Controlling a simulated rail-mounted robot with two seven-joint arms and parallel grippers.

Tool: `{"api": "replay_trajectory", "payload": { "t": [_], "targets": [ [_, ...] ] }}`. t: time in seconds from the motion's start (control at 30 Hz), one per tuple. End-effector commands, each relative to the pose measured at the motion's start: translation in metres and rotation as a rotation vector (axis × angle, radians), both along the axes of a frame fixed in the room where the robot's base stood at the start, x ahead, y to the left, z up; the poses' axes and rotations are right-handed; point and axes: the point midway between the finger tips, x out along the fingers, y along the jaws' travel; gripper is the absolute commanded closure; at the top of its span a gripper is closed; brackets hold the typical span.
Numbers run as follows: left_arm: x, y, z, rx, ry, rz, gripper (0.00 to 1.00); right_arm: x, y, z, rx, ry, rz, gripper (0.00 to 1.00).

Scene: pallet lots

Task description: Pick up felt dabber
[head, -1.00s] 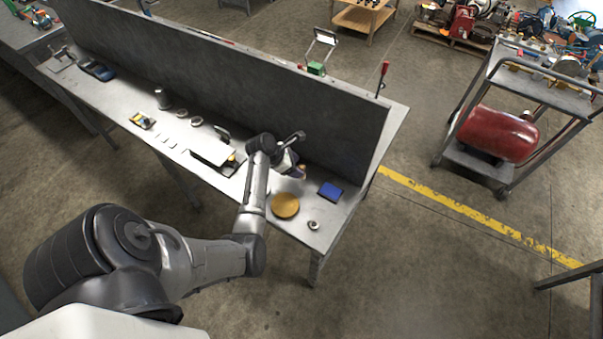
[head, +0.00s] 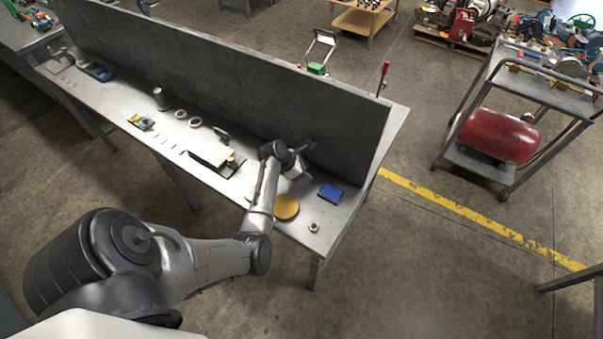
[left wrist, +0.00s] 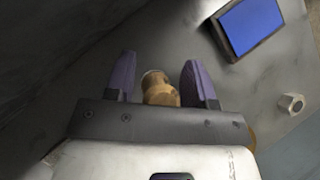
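The felt dabber appears to be the brown, wood-coloured round piece (left wrist: 160,90) in the left wrist view. It lies between the two purple fingers of my left gripper (left wrist: 160,78), with a gap visible on both sides. The gripper is open around it. In the head view my left gripper (head: 300,174) is low over the right part of the grey bench (head: 333,226), near the upright panel. The dabber cannot be made out there, hidden by the gripper. My right gripper is not in view.
A blue pad in a dark tray (head: 331,192) lies right of the gripper. A round yellow-brown disc (head: 286,207) and a small metal nut (head: 313,227) lie nearer the front edge. The tall dark panel (head: 240,95) stands close behind the gripper.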

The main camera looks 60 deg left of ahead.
Motion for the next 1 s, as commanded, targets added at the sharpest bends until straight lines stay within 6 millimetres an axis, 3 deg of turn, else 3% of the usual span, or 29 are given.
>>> {"api": "replay_trajectory", "payload": {
  "t": [0.07, 0.4, 0.77, 1.0],
  "targets": [
    [0.0, 0.0, 0.0, 0.0, 0.0, 0.0, 0.58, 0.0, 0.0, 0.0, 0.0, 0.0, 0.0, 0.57],
    [0.0, 0.0, 0.0, 0.0, 0.0, 0.0, 0.91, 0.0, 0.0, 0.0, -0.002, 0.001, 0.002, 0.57],
    [0.0, 0.0, 0.006, 0.002, -0.002, 0.0, 0.92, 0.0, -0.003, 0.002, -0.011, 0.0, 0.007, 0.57],
    [0.001, 0.001, 0.037, 0.002, -0.003, 0.0, 0.92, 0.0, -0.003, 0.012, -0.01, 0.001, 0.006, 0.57]
  ]
}}
